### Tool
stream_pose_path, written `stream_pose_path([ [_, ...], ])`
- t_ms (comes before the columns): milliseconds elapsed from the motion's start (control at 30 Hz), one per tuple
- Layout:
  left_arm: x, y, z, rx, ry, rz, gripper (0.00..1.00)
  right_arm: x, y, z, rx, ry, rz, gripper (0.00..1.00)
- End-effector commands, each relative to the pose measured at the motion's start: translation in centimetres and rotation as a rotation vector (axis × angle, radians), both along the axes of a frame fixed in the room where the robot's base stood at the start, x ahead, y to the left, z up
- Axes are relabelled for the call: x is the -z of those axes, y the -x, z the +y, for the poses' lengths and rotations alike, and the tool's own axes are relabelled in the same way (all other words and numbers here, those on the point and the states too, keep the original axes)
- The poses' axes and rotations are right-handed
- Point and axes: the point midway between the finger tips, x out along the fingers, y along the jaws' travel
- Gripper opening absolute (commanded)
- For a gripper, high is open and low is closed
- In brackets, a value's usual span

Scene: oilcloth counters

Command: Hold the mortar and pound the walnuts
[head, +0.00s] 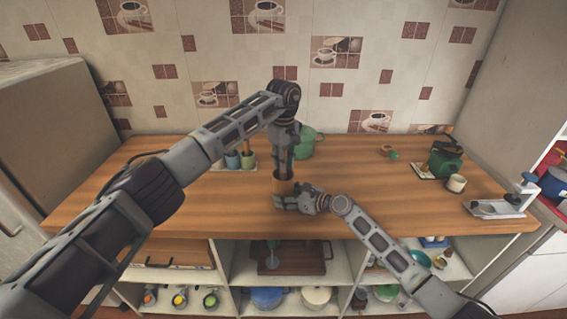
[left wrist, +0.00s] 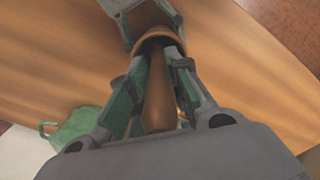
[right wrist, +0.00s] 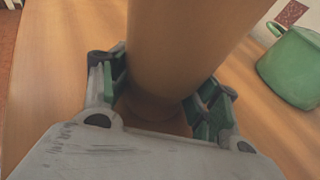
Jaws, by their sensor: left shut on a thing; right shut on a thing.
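The wooden mortar (head: 282,186) stands on the counter near its middle. My right gripper (head: 281,201) is shut on it low down from the right; in the right wrist view the mortar's brown wall (right wrist: 180,50) rises between the fingers. My left gripper (head: 284,165) points down above the mortar and is shut on the wooden pestle (left wrist: 159,92). The pestle's lower end goes into the mortar, whose rim (left wrist: 150,35) shows in the left wrist view. The walnuts are hidden inside the mortar.
A green pot (head: 305,146) stands just behind the mortar, with a tray of small cups (head: 233,160) to the left. A green appliance (head: 445,160), a white cup (head: 456,183) and a metal-and-white device (head: 497,206) are at the right. The counter right of the mortar is mostly clear.

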Motion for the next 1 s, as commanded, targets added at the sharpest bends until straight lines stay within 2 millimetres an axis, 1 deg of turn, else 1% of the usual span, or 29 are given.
stream_pose_path([
  [200,-1.1,0.0,0.0,0.0,0.001,-0.001,0.0,0.0,0.0,0.0,0.0,0.0,0.0,0.48],
  [667,-1.4,-0.1,0.0,0.0,0.001,-0.001,0.0,0.0,0.0,0.0,0.001,0.0,0.0,0.48],
  [1000,-2.1,-0.7,-0.3,0.0,0.001,-0.001,0.0,0.0,0.0,0.0,0.001,0.0,0.0,0.48],
])
